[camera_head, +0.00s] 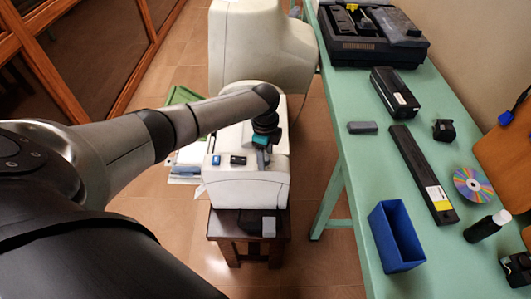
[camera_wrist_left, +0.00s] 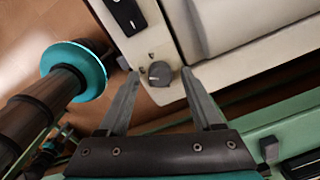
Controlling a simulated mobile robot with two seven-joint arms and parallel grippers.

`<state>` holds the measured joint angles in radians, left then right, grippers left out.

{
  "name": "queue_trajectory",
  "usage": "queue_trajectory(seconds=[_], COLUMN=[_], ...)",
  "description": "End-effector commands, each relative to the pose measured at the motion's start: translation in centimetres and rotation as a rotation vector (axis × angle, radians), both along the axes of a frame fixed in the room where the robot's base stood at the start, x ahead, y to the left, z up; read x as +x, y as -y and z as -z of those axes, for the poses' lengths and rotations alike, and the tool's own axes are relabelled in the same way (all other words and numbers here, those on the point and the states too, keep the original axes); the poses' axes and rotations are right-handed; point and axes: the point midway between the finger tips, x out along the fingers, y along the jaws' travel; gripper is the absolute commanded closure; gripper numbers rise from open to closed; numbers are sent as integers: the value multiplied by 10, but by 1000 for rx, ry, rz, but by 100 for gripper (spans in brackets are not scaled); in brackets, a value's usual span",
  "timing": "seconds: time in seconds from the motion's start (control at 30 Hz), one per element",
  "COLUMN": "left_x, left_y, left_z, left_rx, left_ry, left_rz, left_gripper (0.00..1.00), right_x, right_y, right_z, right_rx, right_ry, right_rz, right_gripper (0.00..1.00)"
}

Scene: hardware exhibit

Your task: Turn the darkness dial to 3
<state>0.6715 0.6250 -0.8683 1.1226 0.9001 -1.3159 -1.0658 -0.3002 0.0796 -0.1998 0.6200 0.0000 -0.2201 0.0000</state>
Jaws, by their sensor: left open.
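The darkness dial (camera_wrist_left: 159,74) is a small round grey knob on the cream front panel of the printer (camera_wrist_left: 176,34). My left gripper (camera_wrist_left: 161,80) is open, with one fingertip to each side of the dial in the left wrist view. Gaps show between the fingers and the knob, and I cannot tell how deep the tips reach. The dial's number setting is too small to read. In the head view the printer (camera_head: 238,192) stands on a dark wooden stool, and my left gripper (camera_head: 262,143) is over its right part, hiding the dial.
A blue switch (camera_head: 216,160) and a black switch (camera_head: 238,160) sit left of the gripper on the printer. A green table (camera_head: 350,165) runs along the right, bearing a blue bin (camera_head: 396,238), a disc (camera_head: 472,186) and black devices. A large cream machine (camera_head: 255,45) stands behind.

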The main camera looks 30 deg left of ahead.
Motion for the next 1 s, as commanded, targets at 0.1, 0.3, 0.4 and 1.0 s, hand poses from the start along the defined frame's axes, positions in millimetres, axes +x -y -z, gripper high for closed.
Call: queue_trajectory(seconds=[0.1,0.3,0.4,1.0], left_x=[0,0,-1,-4], left_y=[-1,-1,-1,1], left_z=[-5,-35,-59,-152], left_rx=[1,1,2,0], left_ry=[1,4,4,0], left_rz=[-1,1,2,0], left_gripper=[33,33,33,33], right_x=[0,0,0,0], right_y=[0,0,0,0], right_z=[-2,-11,-17,-30], right_rx=[0,0,0,0], right_ry=[0,0,0,1], right_rz=[0,0,0,0], right_gripper=[50,50,50,50])
